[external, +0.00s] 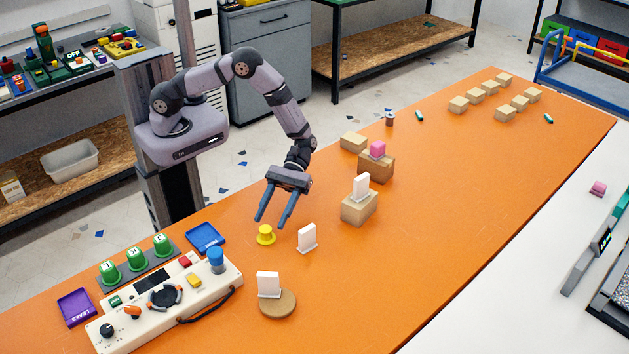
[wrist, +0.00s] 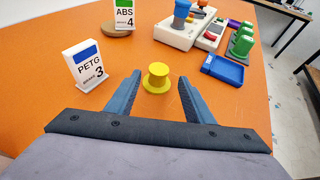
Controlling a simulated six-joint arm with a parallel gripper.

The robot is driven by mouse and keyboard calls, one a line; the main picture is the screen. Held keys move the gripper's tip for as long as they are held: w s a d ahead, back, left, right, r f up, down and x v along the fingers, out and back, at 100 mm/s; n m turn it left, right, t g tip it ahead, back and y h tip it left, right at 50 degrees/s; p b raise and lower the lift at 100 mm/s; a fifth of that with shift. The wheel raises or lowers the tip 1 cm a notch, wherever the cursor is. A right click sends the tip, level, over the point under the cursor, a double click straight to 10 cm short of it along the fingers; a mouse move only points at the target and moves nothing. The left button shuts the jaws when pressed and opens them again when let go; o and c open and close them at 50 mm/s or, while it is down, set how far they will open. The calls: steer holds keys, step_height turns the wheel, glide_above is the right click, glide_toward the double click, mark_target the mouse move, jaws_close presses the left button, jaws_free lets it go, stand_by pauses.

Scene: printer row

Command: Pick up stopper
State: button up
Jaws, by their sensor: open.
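A yellow stopper (external: 265,235) with a wide base and narrower top stands upright on the orange table (external: 470,180). In the wrist view the stopper (wrist: 157,78) shows between and just beyond my fingertips. My gripper (external: 273,222) is open and empty, pointing down toward the table above and close to the stopper. The gripper (wrist: 158,82) has one finger on each side of the stopper in the wrist view. I cannot tell exactly how high the fingertips are above the table.
A white PETG 3 sign (wrist: 86,66) stands near my left finger in the wrist view. The control panel (external: 165,300), blue tray (external: 205,238) and green cups (external: 135,259) lie to the left. Wooden blocks (external: 359,207) stand to the right. The table's front right is clear.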

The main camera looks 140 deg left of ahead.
mark_target(267, 227)
steer(key=shift+p+x, duration=0.95)
steer(key=shift+x, duration=1.05)
steer(key=shift+w+d+f, duration=0.3)
steer(key=shift+w+d, duration=0.1)
steer(key=shift+d, duration=0.15)
steer(key=c, duration=1.1)
